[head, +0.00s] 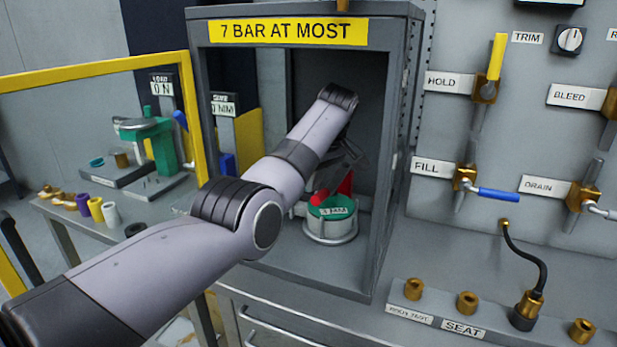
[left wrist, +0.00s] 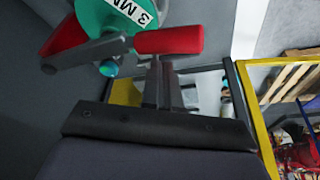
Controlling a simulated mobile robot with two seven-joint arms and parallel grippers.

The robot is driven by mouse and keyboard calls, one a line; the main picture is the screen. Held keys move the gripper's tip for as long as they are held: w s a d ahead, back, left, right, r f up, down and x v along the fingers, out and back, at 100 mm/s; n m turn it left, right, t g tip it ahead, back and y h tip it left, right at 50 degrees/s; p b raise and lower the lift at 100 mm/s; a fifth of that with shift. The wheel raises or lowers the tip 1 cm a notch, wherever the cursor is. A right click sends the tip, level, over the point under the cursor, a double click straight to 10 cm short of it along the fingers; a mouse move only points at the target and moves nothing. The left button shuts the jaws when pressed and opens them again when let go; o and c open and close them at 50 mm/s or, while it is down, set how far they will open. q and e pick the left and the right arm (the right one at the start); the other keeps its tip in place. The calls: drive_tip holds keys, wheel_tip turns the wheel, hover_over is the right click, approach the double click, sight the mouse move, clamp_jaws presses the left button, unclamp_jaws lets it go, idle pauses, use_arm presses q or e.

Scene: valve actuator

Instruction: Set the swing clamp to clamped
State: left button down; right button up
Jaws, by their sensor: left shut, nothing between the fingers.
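What I take for the swing clamp stands inside the grey cabinet: a grey lever with a red grip (head: 321,196), beside a teal round part (head: 335,205) with a white label. In the left wrist view the red grip (left wrist: 168,40) lies across the top, and the teal part (left wrist: 112,18) reads "3 MM". A red piece (left wrist: 66,38) shows at the lever's other side. My left gripper (head: 347,158) is inside the cabinet, above the grip. In the wrist view its shut, empty fingers (left wrist: 156,72) point at the grip; I cannot tell whether they touch it. My right gripper is not in view.
The open-fronted cabinet (head: 384,200), marked "7 BAR AT MOST", has walls close around my left arm. A yellow frame (head: 90,69) and a bench with a teal fixture (head: 160,140) stand left. The right panel carries several valve handles and a black hose (head: 543,265).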

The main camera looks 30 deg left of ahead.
use_arm(q)
drive_tip(key=shift+d+f, duration=0.1)
drive_tip(key=shift+d, duration=0.55)
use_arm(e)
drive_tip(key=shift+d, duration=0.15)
use_arm(q)
drive_tip(key=shift+d, duration=0.2)
drive_tip(key=v, duration=0.6)
drive_tip(key=shift+a+b, duration=0.1)
drive_tip(key=shift+b, duration=0.2)
drive_tip(key=shift+a+r, duration=0.15)
drive_tip(key=shift+r, duration=0.4)
drive_tip(key=shift+s+r, duration=0.1)
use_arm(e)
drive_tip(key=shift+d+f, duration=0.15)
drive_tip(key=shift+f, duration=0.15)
